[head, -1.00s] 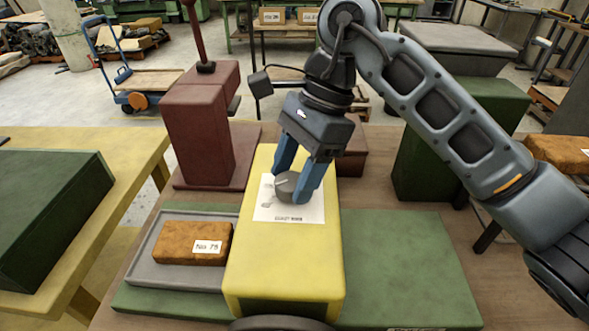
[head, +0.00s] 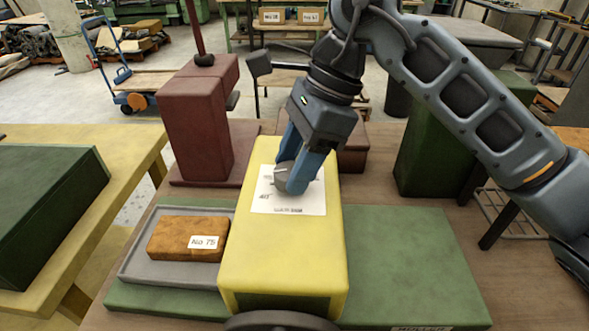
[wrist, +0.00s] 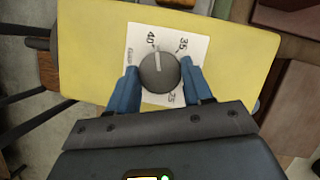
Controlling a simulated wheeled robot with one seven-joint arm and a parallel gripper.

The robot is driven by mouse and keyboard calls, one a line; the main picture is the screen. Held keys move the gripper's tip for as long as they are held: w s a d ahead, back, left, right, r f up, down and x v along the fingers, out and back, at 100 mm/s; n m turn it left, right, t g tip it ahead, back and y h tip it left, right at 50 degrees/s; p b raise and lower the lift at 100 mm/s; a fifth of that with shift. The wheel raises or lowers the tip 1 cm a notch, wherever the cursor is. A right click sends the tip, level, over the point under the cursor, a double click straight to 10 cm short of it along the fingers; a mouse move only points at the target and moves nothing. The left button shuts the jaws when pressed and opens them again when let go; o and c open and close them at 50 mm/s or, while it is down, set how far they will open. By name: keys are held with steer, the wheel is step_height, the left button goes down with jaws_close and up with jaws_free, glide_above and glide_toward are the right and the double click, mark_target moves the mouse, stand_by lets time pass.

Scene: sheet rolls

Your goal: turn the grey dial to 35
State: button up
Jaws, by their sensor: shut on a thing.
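The grey dial (head: 282,175) sits on a white printed sheet (head: 300,204) on top of the yellow box (head: 280,250). In the wrist view the dial (wrist: 158,74) is round with a pale pointer line. The line points up, between the marks 40 and 35, closer to 40. Another number at the lower right of the sheet (wrist: 140,52) is partly covered. My gripper (wrist: 160,68) has its blue fingers on either side of the dial, shut on it. In the head view my gripper (head: 293,170) comes down from above and hides part of the dial.
A brown block labelled No 75 (head: 172,240) lies in a grey tray (head: 140,262) left of the yellow box. A dark red machine (head: 197,125) stands behind left. A green box (head: 425,160) stands at right. The green board (head: 415,260) is clear.

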steer(key=m+b, duration=0.1)
steer(key=m+t+b, duration=0.1)
steer(key=m+b, duration=0.1)
steer(key=m+t+b, duration=0.1)
steer(key=m+b, duration=0.1)
steer(key=shift+s+f, duration=0.15)
steer(key=shift+f, duration=0.1)
steer(key=shift+s+r+m+t+b, duration=0.15)
steer(key=shift+m+t+b, duration=0.55)
steer(key=shift+m+b, duration=1.15)
steer(key=shift+r+m, duration=0.1)
steer(key=shift+m, duration=0.15)
steer(key=o, duration=1)
steer(key=shift+o, duration=0.2)
steer(key=v, duration=0.7)
steer(key=shift+r, duration=0.4)
